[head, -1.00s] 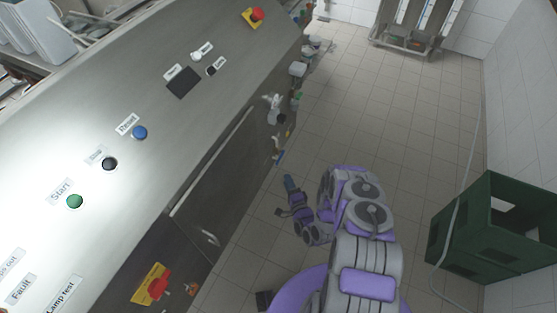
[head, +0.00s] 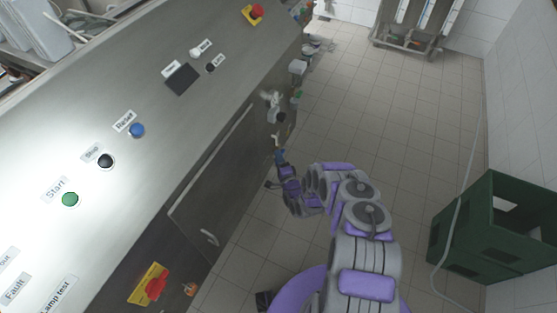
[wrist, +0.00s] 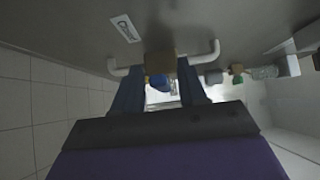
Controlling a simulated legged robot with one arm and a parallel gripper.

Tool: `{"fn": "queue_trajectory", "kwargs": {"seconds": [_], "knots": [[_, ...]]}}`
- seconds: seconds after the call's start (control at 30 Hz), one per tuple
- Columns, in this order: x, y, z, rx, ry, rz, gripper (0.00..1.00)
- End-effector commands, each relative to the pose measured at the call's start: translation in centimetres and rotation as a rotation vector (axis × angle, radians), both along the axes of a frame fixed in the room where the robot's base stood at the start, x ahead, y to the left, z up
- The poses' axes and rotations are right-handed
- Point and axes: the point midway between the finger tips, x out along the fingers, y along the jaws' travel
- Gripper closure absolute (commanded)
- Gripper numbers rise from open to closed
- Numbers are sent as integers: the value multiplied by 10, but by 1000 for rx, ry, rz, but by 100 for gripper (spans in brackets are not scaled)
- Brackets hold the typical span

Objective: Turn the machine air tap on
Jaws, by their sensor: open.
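The steel machine (head: 130,100) fills the left of the head view. Fittings and valves line its side, with a grey valve (head: 273,100) near my gripper (head: 280,157). In the wrist view my gripper (wrist: 162,75) is open, its two dark blue fingers apart. Between and just beyond the fingertips is a tan block (wrist: 160,57), with a small blue part (wrist: 160,82) below it. A pale bent bar (wrist: 203,55) spans behind them beside the machine wall. I cannot tell for certain which part is the air tap, nor whether the fingers touch it.
A labelled plate (wrist: 126,29) is on the machine wall near the fingers. More fittings (wrist: 236,75) are to the right. A dark green crate (head: 490,230) stands on the floor at right.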

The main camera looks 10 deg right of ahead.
Motion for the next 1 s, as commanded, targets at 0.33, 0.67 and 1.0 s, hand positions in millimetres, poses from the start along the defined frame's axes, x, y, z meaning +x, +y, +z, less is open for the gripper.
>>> {"fn": "queue_trajectory", "kwargs": {"seconds": [0.33,0.67,1.0], "knots": [[0,0,0,0,1,0,81],[-1,0,-2,0,4,0,100],[-1,-3,-2,3,11,0,100]]}}
